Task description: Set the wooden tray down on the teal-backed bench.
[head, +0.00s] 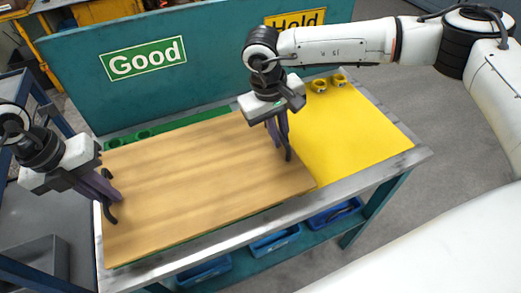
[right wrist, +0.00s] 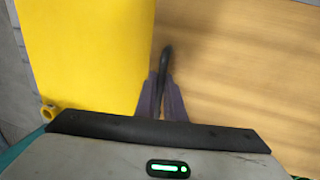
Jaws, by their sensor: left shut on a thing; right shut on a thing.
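The wooden tray (head: 200,180) is a flat, light-brown board over the left, green part of the teal-backed bench (head: 415,155). A thin green strip shows along its front edge; I cannot tell whether it touches the bench top. My left gripper (head: 112,205) is shut on the tray's left edge. My right gripper (head: 286,145) is shut on its right edge, beside the yellow area. In the right wrist view the tray (right wrist: 250,60) fills the right side, and the fingers of my right gripper (right wrist: 162,75) are close together at its edge.
A yellow mat (head: 355,130) lies clear on the bench's right half, with two yellow rings (head: 319,86) at its back. Green rings (head: 144,134) sit behind the tray. The teal back panel (head: 215,60) carries "Good" and "Hold" signs. Blue bins (head: 275,241) stand below.

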